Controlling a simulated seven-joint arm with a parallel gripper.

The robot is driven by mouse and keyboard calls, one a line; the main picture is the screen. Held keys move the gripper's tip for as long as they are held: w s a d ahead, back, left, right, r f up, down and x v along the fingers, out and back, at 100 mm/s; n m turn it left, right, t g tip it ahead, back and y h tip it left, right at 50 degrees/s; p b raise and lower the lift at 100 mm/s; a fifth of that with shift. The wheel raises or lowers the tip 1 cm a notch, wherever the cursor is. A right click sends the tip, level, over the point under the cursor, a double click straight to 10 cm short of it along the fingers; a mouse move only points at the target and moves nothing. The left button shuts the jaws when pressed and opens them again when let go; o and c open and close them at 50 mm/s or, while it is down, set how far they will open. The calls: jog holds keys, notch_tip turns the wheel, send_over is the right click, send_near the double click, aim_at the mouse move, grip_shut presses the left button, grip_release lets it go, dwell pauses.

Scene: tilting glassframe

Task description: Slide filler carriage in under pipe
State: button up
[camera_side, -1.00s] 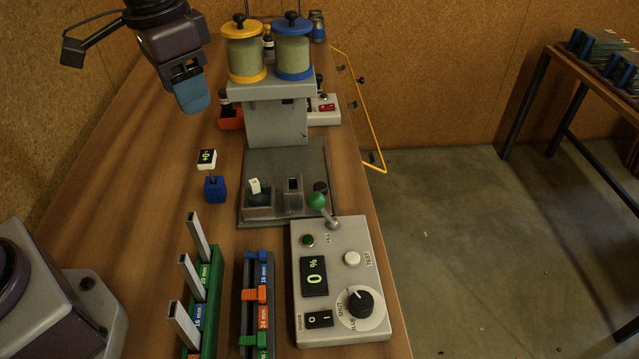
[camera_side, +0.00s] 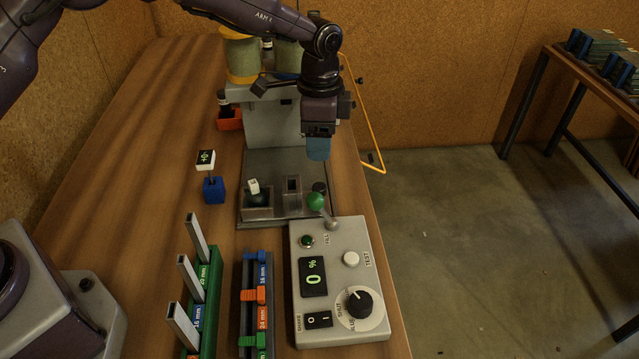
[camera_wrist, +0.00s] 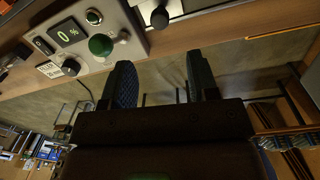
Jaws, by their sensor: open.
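The filler station (camera_side: 270,122) is a grey stand with a yellow-capped jar (camera_side: 242,60) on top; my arm hides much of its blue-capped jar. On its dark base plate (camera_side: 245,160) sit a low grey block with a white cube (camera_side: 258,212) and a slotted grey block (camera_side: 292,190). I cannot tell which is the carriage, and no pipe shows clearly. A green ball knob (camera_side: 315,201) stands in front, also in the wrist view (camera_wrist: 101,45). My gripper (camera_side: 318,150) is open and empty, above and behind the green knob. Its two fingers show apart in the wrist view (camera_wrist: 160,80).
A control box (camera_side: 340,290) reading 0 % stands in front of the plate. Green (camera_side: 205,300) and dark (camera_side: 256,325) racks lie left of it. A blue block with a white tag (camera_side: 214,189) stands left of the plate. The table's right edge is close; left is clear.

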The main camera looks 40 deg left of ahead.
aim_at(319, 186)
jog(key=f, duration=1)
jog(key=shift+s+d+f, duration=0.15)
jog(key=shift+s+f, duration=0.05)
jog(key=shift+f, duration=0.2)
